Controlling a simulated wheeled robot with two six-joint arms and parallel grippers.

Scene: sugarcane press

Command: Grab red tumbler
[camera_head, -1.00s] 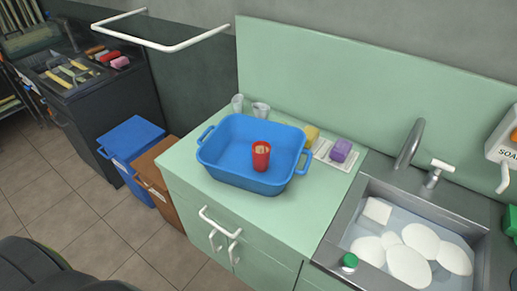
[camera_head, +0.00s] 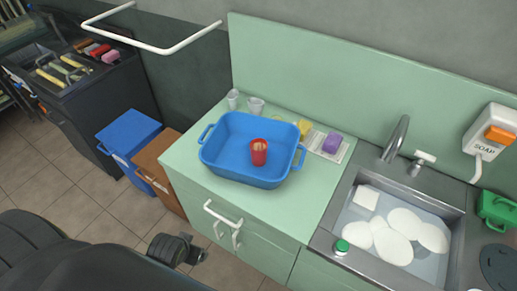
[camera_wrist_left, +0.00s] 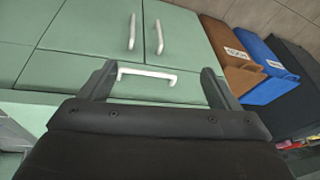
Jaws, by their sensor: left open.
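The red tumbler (camera_head: 259,152) stands upright inside the blue basin (camera_head: 226,171) on the green counter. My left gripper (camera_wrist_left: 158,72) is open and empty in the left wrist view, facing the green cabinet front with its white handles. In the head view my left arm comes in at the lower left, below and in front of the counter, well away from the tumbler. The tumbler does not show in the left wrist view. My right gripper is in neither view.
Clear cups (camera_head: 256,106) stand behind the basin. A yellow sponge and a purple sponge (camera_head: 332,142) lie to its right. The sink (camera_head: 330,243) holds white plates in water. Blue (camera_head: 131,135) and brown (camera_head: 158,160) bins stand left of the counter. White cabinet handles (camera_head: 222,213) stick out in front.

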